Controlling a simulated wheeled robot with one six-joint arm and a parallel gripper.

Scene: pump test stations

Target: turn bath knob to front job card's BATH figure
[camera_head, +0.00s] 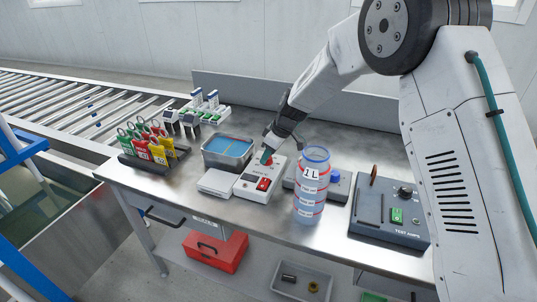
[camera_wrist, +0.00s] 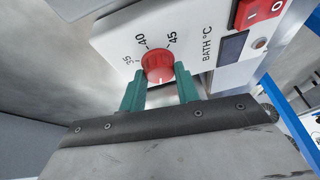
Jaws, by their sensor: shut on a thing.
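The red bath knob (camera_wrist: 157,62) sits on a white control box marked BATH °C, with 35, 40 and 45 printed around it in the wrist view. A pale mark shows on the knob's near side; I cannot tell which figure it indicates. My gripper (camera_wrist: 160,76) has its green fingers on either side of the knob and is shut on it. In the head view my gripper (camera_head: 267,158) reaches down to the white bath control box (camera_head: 250,190). The dark display (camera_wrist: 232,47) shows no readable figure. I cannot make out a front job card or its BATH figure.
A metal bath with blue liquid (camera_head: 228,147) stands left of the control box. A clear 1 L jug (camera_head: 312,190) stands close on the right, and a grey TEST AMPS box (camera_head: 392,228) is farther right. A rack of coloured tags (camera_head: 150,148) is at left.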

